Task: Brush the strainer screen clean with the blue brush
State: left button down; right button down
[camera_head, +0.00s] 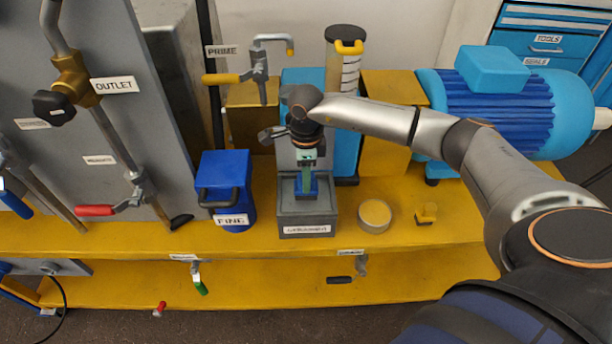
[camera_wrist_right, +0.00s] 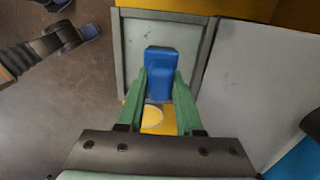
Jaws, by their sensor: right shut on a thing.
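My right gripper (camera_head: 307,178) has green fingers, shut on the blue brush (camera_head: 314,190). It points down into an open grey box (camera_head: 306,230) with a label I cannot read clearly. In the right wrist view the brush (camera_wrist_right: 160,62) sits between the fingers (camera_wrist_right: 159,95), over the box's bare grey inside. Whether the brush touches the box cannot be told. A round, shallow piece with a yellowish face and pale rim (camera_head: 375,214) lies on the bench right of the box; it may be the strainer screen, but no mesh shows clearly. My left gripper is not in view.
A blue container labelled FINE (camera_head: 224,186) stands left of the grey box. A small yellow piece (camera_head: 427,213) sits right of the round piece. Behind are a cylinder with a yellow handle (camera_head: 346,70) and a blue motor (camera_head: 510,105). The yellow bench's front edge (camera_head: 400,247) is clear.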

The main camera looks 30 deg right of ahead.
jog(key=shift+f, duration=0.35)
jog(key=shift+a, duration=0.1)
jog(key=shift+s+a+r+p, duration=0.1)
jog(key=shift+s+a, duration=0.1)
jog(key=shift+a, duration=0.5)
jog(key=shift+s+a+p, duration=0.1)
jog(key=shift+s+a, duration=0.15)
jog(key=shift+a, duration=0.4)
jog(key=shift+s+a+r+p, duration=0.1)
jog(key=shift+s+a, duration=0.1)
jog(key=shift+a, duration=0.5)
jog(key=shift+d, duration=0.1)
jog(key=shift+s+d+f, duration=0.1)
jog(key=shift+s+d, duration=0.3)
jog(key=shift+d, duration=0.2)
jog(key=shift+s+d+f, duration=0.1)
jog(key=shift+s+d, duration=0.3)
jog(key=shift+d, duration=0.2)
jog(key=shift+s+d, duration=0.4)
jog(key=shift+d, duration=0.3)
jog(key=shift+s+d, duration=0.4)
jog(key=shift+d, duration=0.25)
jog(key=shift+a+r, duration=0.1)
